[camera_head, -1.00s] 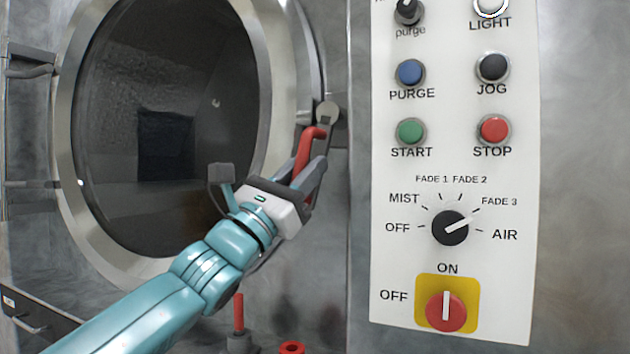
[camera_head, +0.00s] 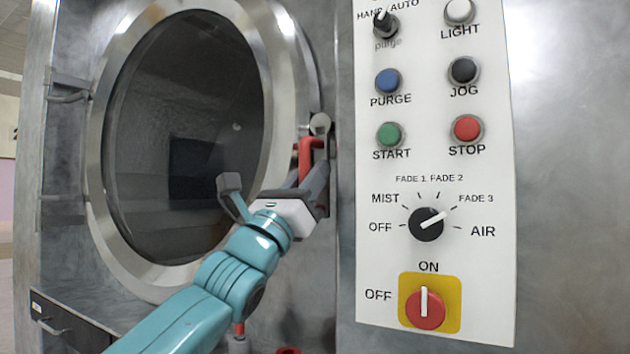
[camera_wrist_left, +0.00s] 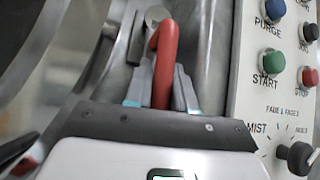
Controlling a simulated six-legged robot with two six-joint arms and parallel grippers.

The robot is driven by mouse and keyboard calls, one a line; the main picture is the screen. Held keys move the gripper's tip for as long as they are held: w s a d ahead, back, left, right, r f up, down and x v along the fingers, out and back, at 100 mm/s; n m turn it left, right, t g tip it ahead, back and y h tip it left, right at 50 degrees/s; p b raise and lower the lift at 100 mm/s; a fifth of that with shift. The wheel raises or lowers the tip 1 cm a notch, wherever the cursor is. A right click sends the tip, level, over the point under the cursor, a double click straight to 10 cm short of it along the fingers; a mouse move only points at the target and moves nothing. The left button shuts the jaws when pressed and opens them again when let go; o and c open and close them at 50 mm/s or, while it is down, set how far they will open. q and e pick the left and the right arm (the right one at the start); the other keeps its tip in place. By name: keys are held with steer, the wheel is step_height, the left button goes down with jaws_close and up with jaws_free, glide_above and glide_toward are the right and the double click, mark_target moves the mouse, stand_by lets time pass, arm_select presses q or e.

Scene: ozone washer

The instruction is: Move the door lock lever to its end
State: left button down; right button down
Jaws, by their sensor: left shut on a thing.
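The red door lock lever (camera_head: 306,150) sits at the right edge of the round washer door (camera_head: 185,140), below a round metal pivot (camera_head: 320,124). Its upper bend shows above my left gripper (camera_head: 312,180), and its lower part is hidden by the fingers. In the left wrist view the lever (camera_wrist_left: 166,50) runs down between the two grey fingers of my left gripper (camera_wrist_left: 161,88), which are shut on it. The lever hangs roughly downward from the pivot. My right gripper is not in view.
A white control panel (camera_head: 480,270) with buttons, a black selector knob (camera_head: 426,224) and a red switch (camera_head: 425,309) on yellow stands right of the lever. Door hinges (camera_head: 68,88) are at the left. A dark drawer front (camera_head: 65,325) is at the lower left.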

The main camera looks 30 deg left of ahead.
arm_select(q)
steer(key=shift+s+r, duration=0.1)
stand_by(0.3)
steer(key=c, duration=1.1)
jaws_free()
steer(key=shift+o, duration=0.2)
steer(key=b+v, duration=0.6)
steer(key=v, duration=1)
steer(key=shift+b, duration=0.3)
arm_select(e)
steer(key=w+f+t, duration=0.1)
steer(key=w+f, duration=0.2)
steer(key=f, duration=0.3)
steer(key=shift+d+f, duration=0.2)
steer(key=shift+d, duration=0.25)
